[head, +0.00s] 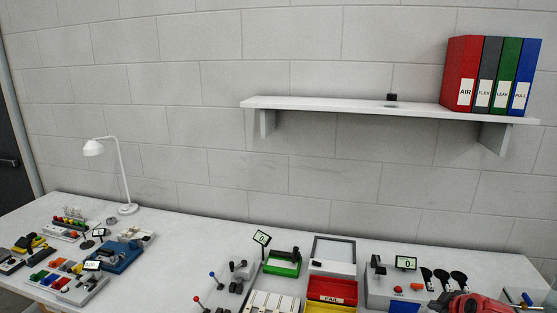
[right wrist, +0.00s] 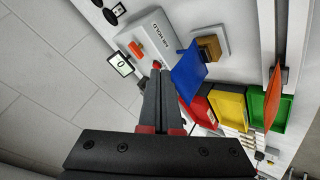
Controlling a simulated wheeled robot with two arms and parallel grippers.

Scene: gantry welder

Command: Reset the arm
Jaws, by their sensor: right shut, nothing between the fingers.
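My right gripper (head: 474,303) shows in the head view only as a red and dark part at the bottom right edge, over the front of the table. Whether the fingertips touch anything I cannot tell. My left gripper is in neither view.
The white table (head: 180,225) carries several devices. A red FAIL bin (head: 332,290) and yellow bin (head: 328,308) stand near the middle front. A lamp (head: 122,175) stands at the back left. A wall shelf (head: 340,105) holds several binders (head: 490,75). The table's back strip is mostly clear.

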